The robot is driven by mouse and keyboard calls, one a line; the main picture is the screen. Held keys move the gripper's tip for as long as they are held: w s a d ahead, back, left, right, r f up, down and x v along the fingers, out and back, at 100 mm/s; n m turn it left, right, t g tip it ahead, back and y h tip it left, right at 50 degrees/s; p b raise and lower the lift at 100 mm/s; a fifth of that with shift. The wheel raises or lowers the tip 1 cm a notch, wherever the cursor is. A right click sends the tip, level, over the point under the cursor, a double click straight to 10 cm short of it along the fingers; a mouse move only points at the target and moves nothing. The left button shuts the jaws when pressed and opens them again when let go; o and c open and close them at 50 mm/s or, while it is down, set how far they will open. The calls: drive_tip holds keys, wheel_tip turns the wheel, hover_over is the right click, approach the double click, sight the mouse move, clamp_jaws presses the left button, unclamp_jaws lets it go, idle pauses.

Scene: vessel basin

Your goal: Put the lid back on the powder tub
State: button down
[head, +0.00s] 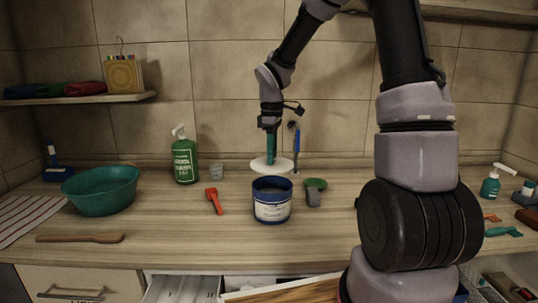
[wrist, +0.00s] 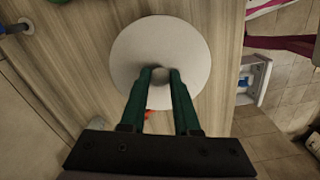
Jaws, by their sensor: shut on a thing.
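The powder tub (head: 272,208) is dark blue with a white label. It stands upright and open-topped on the counter in the head view. The lid (head: 258,166) is a flat white disc, behind the tub in the head view. My gripper (head: 271,155) is shut on the lid's small round knob from above. In the wrist view, the green fingers (wrist: 161,78) close on both sides of the knob, near the middle of the lid (wrist: 135,40). The lid looks about level; I cannot tell whether it touches the counter. The tub does not show in the wrist view.
A red-handled tool (head: 214,202) lies left of the tub, a green-and-grey scoop (head: 314,195) right. A blue brush (head: 296,140) stands behind the lid. A green spray bottle (head: 185,160), small cup (head: 217,171), teal basin (head: 100,192) and wooden utensil (head: 80,238) are left.

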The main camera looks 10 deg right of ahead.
drive_tip(key=shift+f, duration=2.65)
drive_tip(key=shift+f, duration=0.2)
drive_tip(key=shift+c, duration=0.4)
unclamp_jaws()
drive_tip(key=shift+r, duration=3.55)
clamp_jaws()
